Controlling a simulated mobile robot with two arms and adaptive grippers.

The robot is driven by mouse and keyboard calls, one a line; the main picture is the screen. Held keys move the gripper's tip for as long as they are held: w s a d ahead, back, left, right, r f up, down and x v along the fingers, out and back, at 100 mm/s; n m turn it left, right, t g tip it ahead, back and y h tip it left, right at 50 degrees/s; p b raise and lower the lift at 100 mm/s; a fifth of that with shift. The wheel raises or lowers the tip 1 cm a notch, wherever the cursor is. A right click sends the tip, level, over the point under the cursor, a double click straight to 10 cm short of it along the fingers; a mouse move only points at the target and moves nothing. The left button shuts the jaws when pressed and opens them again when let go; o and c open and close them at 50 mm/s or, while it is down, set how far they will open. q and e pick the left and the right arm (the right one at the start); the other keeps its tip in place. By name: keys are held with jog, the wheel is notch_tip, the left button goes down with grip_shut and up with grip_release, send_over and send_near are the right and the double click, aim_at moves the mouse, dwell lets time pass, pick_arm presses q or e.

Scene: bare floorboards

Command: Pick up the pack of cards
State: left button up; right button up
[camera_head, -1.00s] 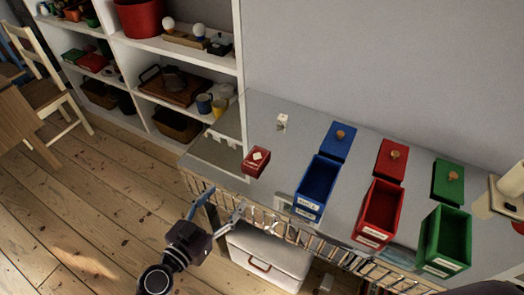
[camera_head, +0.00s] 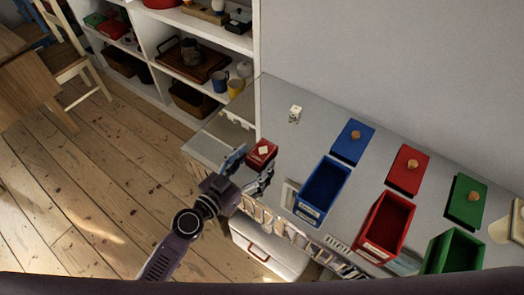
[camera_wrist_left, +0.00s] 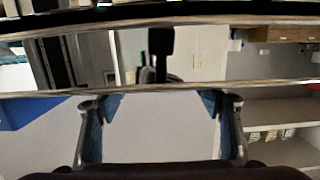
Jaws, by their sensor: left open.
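The pack of cards is a small red box (camera_head: 262,152) with a white diamond on top. It lies on the left part of the grey tabletop (camera_head: 285,95), near the front edge. My left gripper (camera_head: 250,170) is open at the front edge, with one finger at the left of the pack and the other at its front right. I cannot tell whether either finger touches it. In the left wrist view the two spread fingers (camera_wrist_left: 160,125) show, with a plain pale surface between them; I cannot make out the pack there. My right gripper is not in view.
Right of the pack stand open blue (camera_head: 323,188), red (camera_head: 386,225) and green (camera_head: 452,250) boxes, with their knobbed lids behind. A white die (camera_head: 295,113) lies farther back. A wire rail (camera_head: 285,228) runs along the front edge. A white shelf unit (camera_head: 257,45) stands behind left.

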aim_at(260, 153)
pick_arm(q)
jog(key=shift+x, duration=1.9)
jog(key=shift+c, duration=0.3)
jog(key=c, duration=1.2)
jog(key=shift+r+p, duration=0.1)
jog(key=shift+p, duration=0.2)
